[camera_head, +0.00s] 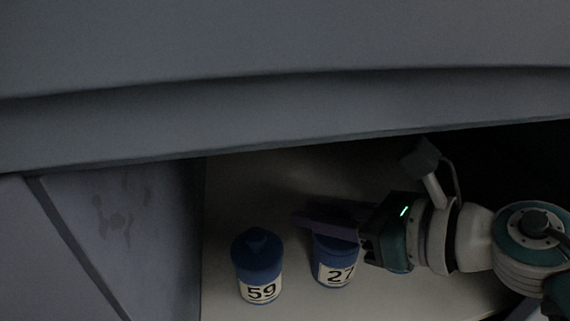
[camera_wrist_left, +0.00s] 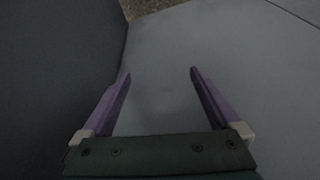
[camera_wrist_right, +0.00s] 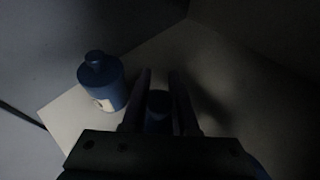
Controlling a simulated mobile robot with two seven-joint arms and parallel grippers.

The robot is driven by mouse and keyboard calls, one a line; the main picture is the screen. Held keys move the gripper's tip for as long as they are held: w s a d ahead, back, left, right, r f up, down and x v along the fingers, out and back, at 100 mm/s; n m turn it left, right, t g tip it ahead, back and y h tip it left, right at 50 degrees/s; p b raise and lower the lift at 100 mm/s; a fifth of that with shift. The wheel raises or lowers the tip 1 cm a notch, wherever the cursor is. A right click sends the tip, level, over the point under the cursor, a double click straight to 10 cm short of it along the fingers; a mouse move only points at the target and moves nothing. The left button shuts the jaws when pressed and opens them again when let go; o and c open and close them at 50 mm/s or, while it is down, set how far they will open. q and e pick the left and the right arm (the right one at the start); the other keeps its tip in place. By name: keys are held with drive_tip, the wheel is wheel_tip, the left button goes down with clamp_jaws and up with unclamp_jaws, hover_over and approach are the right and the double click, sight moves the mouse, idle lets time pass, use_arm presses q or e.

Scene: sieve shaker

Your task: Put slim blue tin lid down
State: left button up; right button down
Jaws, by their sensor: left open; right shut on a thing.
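My right gripper (camera_head: 303,216) reaches into the dim compartment from the right, above the blue tin labelled 27 (camera_head: 335,270). In the right wrist view, its fingers (camera_wrist_right: 160,76) are closed around a small dark knob (camera_wrist_right: 158,103), which appears to be the lid's. The arm and fingers hide the top of tin 27, so I cannot tell whether the lid rests on it. A blue tin labelled 59 (camera_head: 258,268) stands to the left with its knobbed lid on; it also shows in the right wrist view (camera_wrist_right: 108,93). My left gripper (camera_wrist_left: 160,75) is open and empty.
The tins stand on a pale floor (camera_head: 400,298) inside a compartment with a grey left wall (camera_head: 130,225). A broad grey panel (camera_head: 280,110) hangs across the top. Pale floor shows in front of the tins. My left gripper faces plain grey surfaces.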

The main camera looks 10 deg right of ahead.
drive_tip(key=shift+f, duration=0.2)
drive_tip(key=c, duration=0.7)
unclamp_jaws()
drive_tip(key=shift+r+p, duration=0.3)
drive_tip(key=shift+r, duration=0.15)
drive_tip(key=p+v, duration=0.3)
drive_tip(key=v, duration=0.4)
drive_tip(key=shift+s+d+r, duration=0.15)
drive_tip(key=shift+s+d, duration=0.05)
drive_tip(key=shift+s, duration=0.05)
